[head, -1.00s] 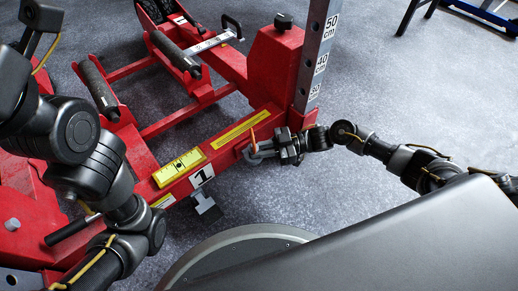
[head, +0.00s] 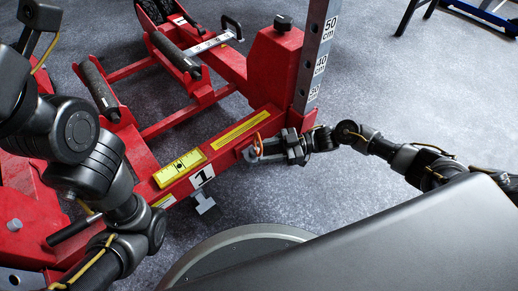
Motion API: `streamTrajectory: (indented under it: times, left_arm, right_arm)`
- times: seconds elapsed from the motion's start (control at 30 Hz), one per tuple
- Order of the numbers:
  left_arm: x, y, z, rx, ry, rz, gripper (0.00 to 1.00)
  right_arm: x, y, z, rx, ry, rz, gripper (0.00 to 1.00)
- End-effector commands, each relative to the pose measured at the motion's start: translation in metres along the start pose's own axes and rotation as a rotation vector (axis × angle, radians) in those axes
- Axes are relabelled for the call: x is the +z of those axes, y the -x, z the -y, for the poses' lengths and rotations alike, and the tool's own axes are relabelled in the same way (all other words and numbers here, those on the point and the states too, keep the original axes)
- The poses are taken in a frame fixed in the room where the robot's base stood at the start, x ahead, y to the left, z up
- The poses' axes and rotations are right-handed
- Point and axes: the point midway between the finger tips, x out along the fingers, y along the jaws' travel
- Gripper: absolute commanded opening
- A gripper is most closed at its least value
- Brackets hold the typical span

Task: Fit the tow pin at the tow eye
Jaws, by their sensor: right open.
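The tow eye (head: 249,154) appears as a small grey fitting on the near face of the red beam, right of the "1" label. A thin orange loop (head: 262,143), perhaps part of the tow pin, stands up beside it. My right gripper (head: 267,151) reaches in from the right and is open, with its fingers close to the eye and the orange loop. The jaws partly hide this spot, so I cannot tell whether the pin is seated in the eye. My left arm fills the left side, but its gripper is out of view.
The red jack frame (head: 229,135) carries a yellow level (head: 180,168) and a grey T-shaped piece (head: 204,203) below the "1" label. An upright height scale (head: 316,65) rises behind my right gripper.

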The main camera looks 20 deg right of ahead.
Motion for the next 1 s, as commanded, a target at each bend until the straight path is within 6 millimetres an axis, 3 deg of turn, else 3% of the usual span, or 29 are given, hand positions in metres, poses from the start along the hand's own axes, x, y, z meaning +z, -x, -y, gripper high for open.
streamTrajectory:
  times: [0.03,0.2,0.4,1.0]
  left_arm:
    - [0.003,-0.009,0.000,0.002,0.000,0.000,0.00]
    - [0.007,-0.020,0.000,0.006,0.002,0.002,0.00]
    - [0.009,-0.026,0.000,0.010,0.003,0.004,0.00]
    - [0.009,-0.026,-0.001,0.011,0.004,0.005,0.00]
  right_arm:
    - [-0.002,0.014,-0.001,0.005,-0.006,0.010,0.43]
    - [-0.003,0.048,-0.001,0.005,-0.002,0.006,0.43]
    - [-0.002,0.075,-0.002,0.003,0.000,0.004,0.43]
    - [-0.002,0.085,-0.001,0.003,0.003,-0.001,0.43]
